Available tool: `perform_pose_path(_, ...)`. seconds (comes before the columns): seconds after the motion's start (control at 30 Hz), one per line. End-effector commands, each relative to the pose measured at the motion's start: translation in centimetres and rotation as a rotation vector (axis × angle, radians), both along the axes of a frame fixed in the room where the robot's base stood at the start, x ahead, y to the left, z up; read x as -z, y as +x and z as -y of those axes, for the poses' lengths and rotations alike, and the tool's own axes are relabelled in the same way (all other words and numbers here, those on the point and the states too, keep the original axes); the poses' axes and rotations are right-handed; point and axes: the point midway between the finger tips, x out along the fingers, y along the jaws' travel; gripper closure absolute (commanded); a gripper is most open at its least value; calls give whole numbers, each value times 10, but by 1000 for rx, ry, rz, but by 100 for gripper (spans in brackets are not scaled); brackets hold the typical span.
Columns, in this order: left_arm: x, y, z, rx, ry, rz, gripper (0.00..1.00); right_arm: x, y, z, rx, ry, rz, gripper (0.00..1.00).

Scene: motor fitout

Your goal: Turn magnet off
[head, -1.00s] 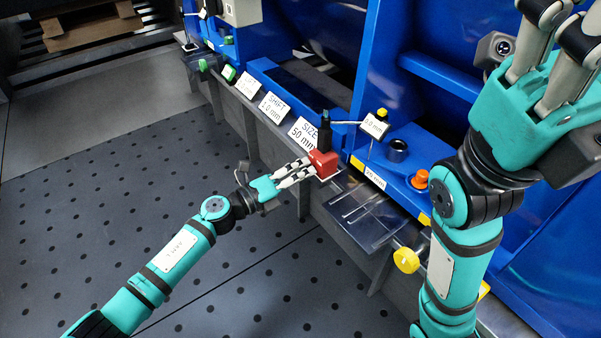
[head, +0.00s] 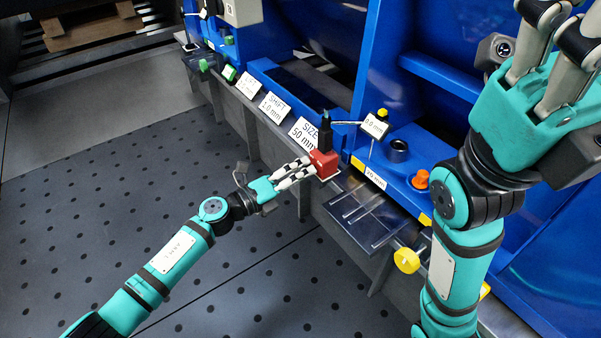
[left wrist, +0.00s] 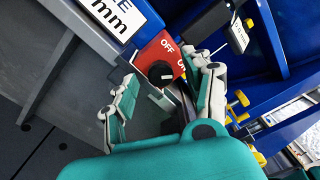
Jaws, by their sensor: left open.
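The magnet is a red block (head: 323,164) on the ledge of the blue machine, with a black dial indicator standing on it. In the left wrist view the red block (left wrist: 175,52) shows the word OFF, a second label partly hidden by a finger, and a round black knob (left wrist: 160,73) with a light mark. My left gripper (head: 308,168) is at the block's near side. In the left wrist view its open fingers (left wrist: 164,74) stand on either side of the knob; contact is not clear. My right gripper (head: 555,35) is raised at the upper right, its fingertips cut off by the frame.
White signs, such as SIZE 50 mm (head: 304,133), stand along the ledge left of the block. A metal tray (head: 365,220), a yellow knob (head: 407,260) and an orange button (head: 421,180) lie to the right. The dotted floor (head: 110,210) is clear.

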Motion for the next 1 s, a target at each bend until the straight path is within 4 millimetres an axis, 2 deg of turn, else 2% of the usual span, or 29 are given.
perform_pose_path(0.4,2,-48,-66,-1,3,-4,49,0,0,0,0,-1,0,60)
perform_pose_path(0.53,2,-60,-82,-1,3,-4,49,0,0,0,0,-2,2,60)
perform_pose_path(0.7,1,-67,-93,-1,2,-2,49,0,0,0,0,-2,2,60)
perform_pose_path(1.0,1,-68,-94,-1,1,-1,49,0,0,0,0,-2,2,60)
